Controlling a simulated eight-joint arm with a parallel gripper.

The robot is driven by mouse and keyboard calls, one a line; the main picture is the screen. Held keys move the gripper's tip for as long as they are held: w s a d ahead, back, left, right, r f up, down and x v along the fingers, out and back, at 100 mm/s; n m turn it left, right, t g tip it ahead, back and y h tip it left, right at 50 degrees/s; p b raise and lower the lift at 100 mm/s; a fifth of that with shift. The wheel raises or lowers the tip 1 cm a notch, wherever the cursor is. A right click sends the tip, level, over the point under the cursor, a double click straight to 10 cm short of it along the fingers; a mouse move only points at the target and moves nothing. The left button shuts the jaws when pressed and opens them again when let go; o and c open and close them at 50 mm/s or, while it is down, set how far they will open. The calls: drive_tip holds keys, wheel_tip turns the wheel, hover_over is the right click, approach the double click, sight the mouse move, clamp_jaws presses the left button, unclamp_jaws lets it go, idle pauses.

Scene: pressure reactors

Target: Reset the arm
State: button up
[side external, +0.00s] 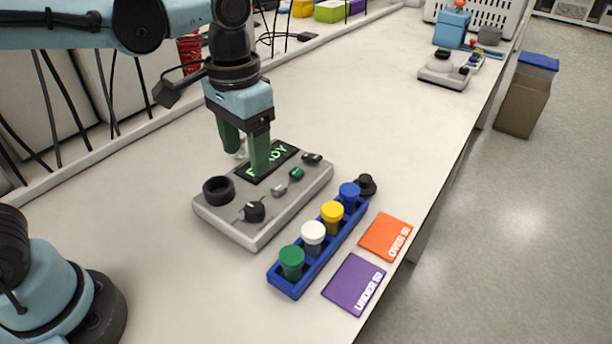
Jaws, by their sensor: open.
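My gripper (245,150) has green fingers that point down, spread apart and empty. It hangs over the far part of a grey pressure reactor unit (225,222). One finger covers part of the unit's dark display (285,153), which shows green letters that look like "READY". On the unit are a black round port (218,190), a black knob (252,211), a green button (296,173) and other small controls. I cannot tell whether the fingers touch the unit.
A blue rack (285,283) holds vials with green (291,257), white (313,232), yellow (332,210) and blue (349,191) caps. A black cap-like piece (366,184) sits beyond it. Orange (385,236) and purple (352,283) cards lie near the bench edge.

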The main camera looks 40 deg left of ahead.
drive_tip(key=shift+r, duration=0.3)
drive_tip(key=shift+a, duration=0.1)
drive_tip(key=shift+s+a+f+n+t, duration=0.3)
drive_tip(key=shift+s+a+f+t, duration=0.25)
drive_tip(key=shift+a+t, duration=0.9)
drive_tip(key=shift+s+a+f+n+t, duration=0.3)
drive_tip(key=shift+a+f+t, duration=0.55)
drive_tip(key=shift+a, duration=0.95)
drive_tip(key=shift+s+a+f+n+t, duration=0.3)
drive_tip(key=shift+s+a+f+t, duration=0.15)
drive_tip(key=shift+a+t, duration=1.05)
